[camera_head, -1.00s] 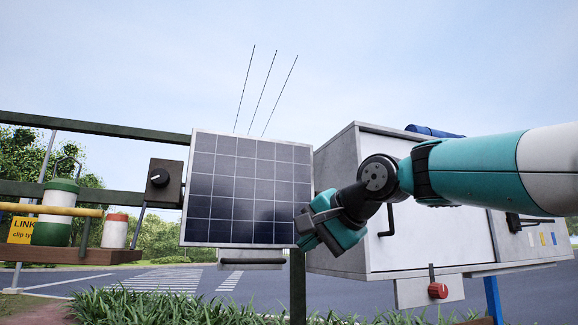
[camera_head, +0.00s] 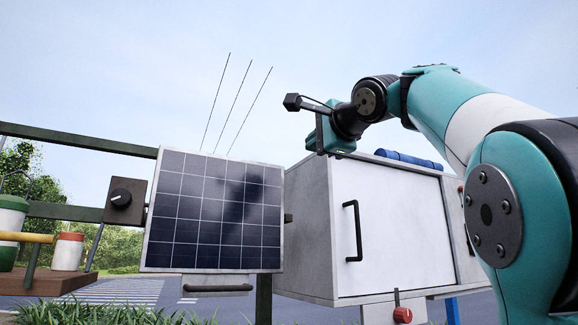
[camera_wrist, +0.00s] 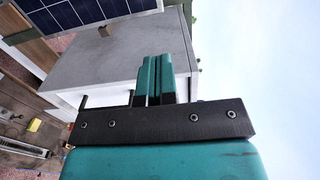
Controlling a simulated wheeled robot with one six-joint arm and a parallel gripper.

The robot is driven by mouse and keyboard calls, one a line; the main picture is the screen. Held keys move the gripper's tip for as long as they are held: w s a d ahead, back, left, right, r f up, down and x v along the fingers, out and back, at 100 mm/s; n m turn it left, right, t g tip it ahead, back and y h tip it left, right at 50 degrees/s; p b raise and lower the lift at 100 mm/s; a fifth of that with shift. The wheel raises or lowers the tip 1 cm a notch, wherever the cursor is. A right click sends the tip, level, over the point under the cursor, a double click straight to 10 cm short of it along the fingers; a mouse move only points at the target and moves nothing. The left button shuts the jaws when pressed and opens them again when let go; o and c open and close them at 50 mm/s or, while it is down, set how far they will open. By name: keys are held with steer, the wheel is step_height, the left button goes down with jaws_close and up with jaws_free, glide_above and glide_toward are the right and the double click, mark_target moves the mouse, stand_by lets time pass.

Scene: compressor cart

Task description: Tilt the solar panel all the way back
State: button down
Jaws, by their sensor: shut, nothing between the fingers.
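The solar panel (camera_head: 215,212) is a dark blue gridded panel in a pale frame, standing steeply at the left of the grey cabinet in the head view. A thin bar sits under its lower edge. Part of the panel also shows at the top left of the wrist view (camera_wrist: 85,18). My gripper (camera_head: 322,140) is up and to the right of the panel, above the cabinet's near top edge and clear of the panel. In the wrist view its two teal fingers (camera_wrist: 153,80) lie together with nothing between them.
The grey cabinet (camera_head: 390,225) with a black door handle (camera_head: 354,231) stands right of the panel. A black knob box (camera_head: 123,200) is left of it. A shelf (camera_head: 50,284) holds jars at far left. A red knob (camera_head: 402,315) is low. Thin rods (camera_head: 230,105) rise behind the panel.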

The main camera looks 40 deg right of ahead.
mark_target(281, 168)
steer(key=p+x, duration=0.3)
steer(key=x, duration=1)
steer(key=shift+w+d+p, duration=0.2)
steer(key=shift+w+p, duration=0.1)
steer(key=shift+w, duration=0.1)
steer(key=shift+f, duration=0.1)
